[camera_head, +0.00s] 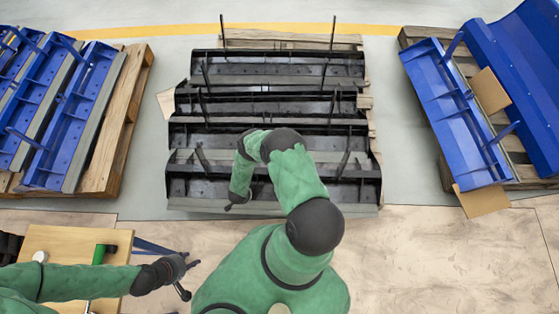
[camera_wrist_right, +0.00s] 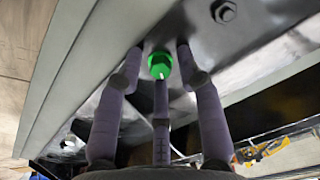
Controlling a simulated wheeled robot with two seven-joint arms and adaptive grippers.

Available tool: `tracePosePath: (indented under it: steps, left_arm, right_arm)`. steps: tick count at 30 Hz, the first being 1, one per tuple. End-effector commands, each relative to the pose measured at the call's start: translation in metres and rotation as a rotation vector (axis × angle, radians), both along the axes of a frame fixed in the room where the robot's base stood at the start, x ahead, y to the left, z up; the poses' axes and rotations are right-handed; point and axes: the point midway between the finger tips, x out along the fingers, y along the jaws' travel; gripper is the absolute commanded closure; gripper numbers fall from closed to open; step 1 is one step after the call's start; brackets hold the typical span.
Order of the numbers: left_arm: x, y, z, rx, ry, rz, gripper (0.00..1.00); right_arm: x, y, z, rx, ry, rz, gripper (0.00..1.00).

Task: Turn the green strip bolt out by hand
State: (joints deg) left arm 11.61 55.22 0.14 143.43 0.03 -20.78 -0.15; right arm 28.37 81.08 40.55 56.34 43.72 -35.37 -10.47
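The green strip bolt (camera_wrist_right: 160,66) shows in the right wrist view, set in a grey metal face, with a small white mark at its lower edge. My right gripper (camera_wrist_right: 158,58) has its fingers spread around the bolt, with a small gap at each side; it looks open. In the head view my right gripper (camera_head: 233,203) is at the front edge of the black carriers (camera_head: 270,190), and the bolt cannot be made out there. My left gripper (camera_head: 188,278) is open and empty beside the wooden table, away from the carriers.
Another plain grey bolt (camera_wrist_right: 224,11) sits farther along the metal face. The wooden table (camera_head: 65,240) at lower left bears a green item (camera_head: 103,253). Blue carriers (camera_head: 90,100) stand on a pallet at left, and more blue carriers (camera_head: 440,110) at right. The floor at lower right is clear.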

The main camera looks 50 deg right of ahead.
Motion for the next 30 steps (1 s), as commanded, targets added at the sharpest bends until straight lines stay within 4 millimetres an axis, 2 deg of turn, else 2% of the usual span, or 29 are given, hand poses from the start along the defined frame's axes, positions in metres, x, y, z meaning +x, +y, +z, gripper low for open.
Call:
tracePosePath:
  steps: [4, 8, 16, 30]
  left_arm:
    - [0.0000, 0.0000, 0.0000, 0.000, 0.000, 0.000, 0.60]
    - [0.0000, 0.0000, 0.0000, 0.000, 0.000, 0.000, 0.60]
    - [0.0000, 0.0000, 0.0000, 0.000, 0.000, 0.000, 0.60]
    - [0.0000, 0.0000, 0.0000, 0.000, 0.000, 0.000, 0.60]
  right_arm:
    - [0.0004, -0.0001, 0.0004, -0.001, 0.000, 0.001, 0.63]
    - [0.0004, -0.0001, 0.0004, -0.001, 0.000, 0.002, 0.99]
    - [0.0003, -0.0001, 0.0003, -0.010, 0.013, 0.047, 1.00]
    - [0.0002, -0.0002, 0.0003, -0.123, 0.154, 0.571, 1.00]
